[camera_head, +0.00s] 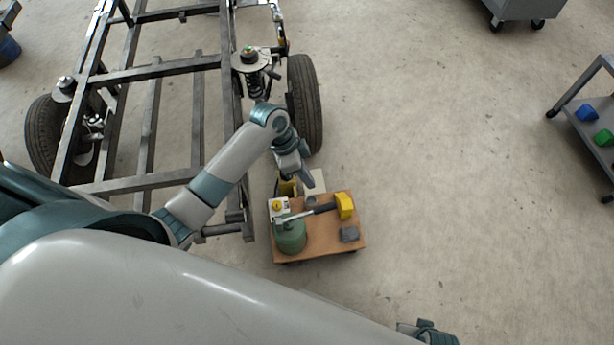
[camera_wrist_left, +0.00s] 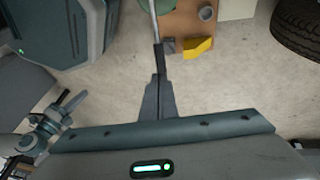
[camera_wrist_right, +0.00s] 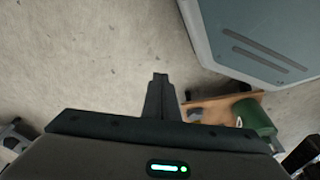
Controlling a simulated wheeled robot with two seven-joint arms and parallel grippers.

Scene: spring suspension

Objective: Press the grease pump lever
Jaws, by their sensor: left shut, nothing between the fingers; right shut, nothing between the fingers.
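The grease pump has a green round body (camera_head: 290,238) on a small brown table. Its grey lever (camera_head: 296,215) slants to the right and ends in a dark grip (camera_head: 325,208). In the left wrist view the lever rod (camera_wrist_left: 153,22) runs down to the dark grip (camera_wrist_left: 158,58), in line with my fingertips. My left gripper (camera_head: 308,183) is shut and empty, above the table near the grip; whether it touches cannot be told. My right gripper (camera_wrist_right: 160,77) is shut and empty over bare floor, with the green pump body (camera_wrist_right: 256,117) to its right.
A vehicle frame with a tyre (camera_head: 306,105) stands behind. A grey cart (camera_head: 590,130) is at the far right. Floor between is clear.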

